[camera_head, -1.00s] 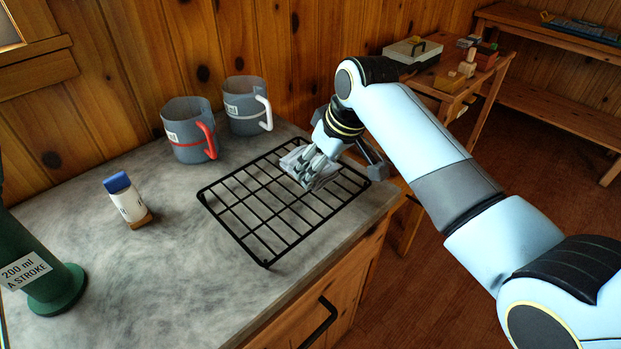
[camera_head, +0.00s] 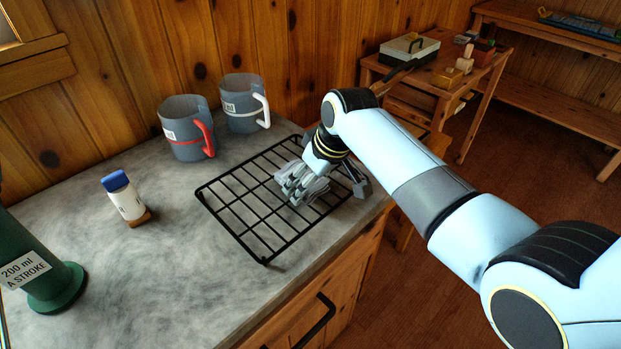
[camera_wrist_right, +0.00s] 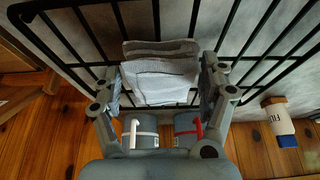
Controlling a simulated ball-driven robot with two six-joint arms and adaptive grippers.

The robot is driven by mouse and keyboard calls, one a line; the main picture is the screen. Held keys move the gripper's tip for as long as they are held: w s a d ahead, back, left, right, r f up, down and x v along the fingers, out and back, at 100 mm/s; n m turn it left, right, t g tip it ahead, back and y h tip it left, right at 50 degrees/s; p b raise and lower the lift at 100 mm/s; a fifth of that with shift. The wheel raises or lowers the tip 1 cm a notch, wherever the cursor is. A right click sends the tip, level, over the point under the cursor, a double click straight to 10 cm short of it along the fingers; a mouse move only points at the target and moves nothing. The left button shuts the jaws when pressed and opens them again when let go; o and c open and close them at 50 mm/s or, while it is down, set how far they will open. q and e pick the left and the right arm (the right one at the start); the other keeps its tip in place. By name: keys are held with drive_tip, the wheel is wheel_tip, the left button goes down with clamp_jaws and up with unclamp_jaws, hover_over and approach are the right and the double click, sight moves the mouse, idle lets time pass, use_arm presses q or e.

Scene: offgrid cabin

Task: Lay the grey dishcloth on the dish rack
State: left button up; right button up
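The grey dishcloth (camera_wrist_right: 162,80) lies folded over the black bars of the dish rack (camera_wrist_right: 262,58) in the right wrist view. The rack (camera_head: 232,222) lies flat on the stone counter in the head view. Whether the fingertips touch the rack cannot be told. My left gripper is not in view.
A red-handled jug (camera_head: 186,128) and a white-handled jug (camera_head: 244,103) stand behind the rack. A white bottle with a blue cap (camera_head: 124,197) and a green cylinder (camera_head: 45,280) stand to the left. The counter (camera_head: 170,265) is bare in front.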

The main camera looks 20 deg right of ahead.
drive_tip(key=shift+o, duration=0.3)
drive_tip(key=shift+r, duration=0.15)
drive_tip(key=shift+r, duration=0.3)
drive_tip(key=v, duration=1.1)
drive_tip(key=shift+r, duration=0.2)
drive_tip(key=shift+s, duration=0.1)
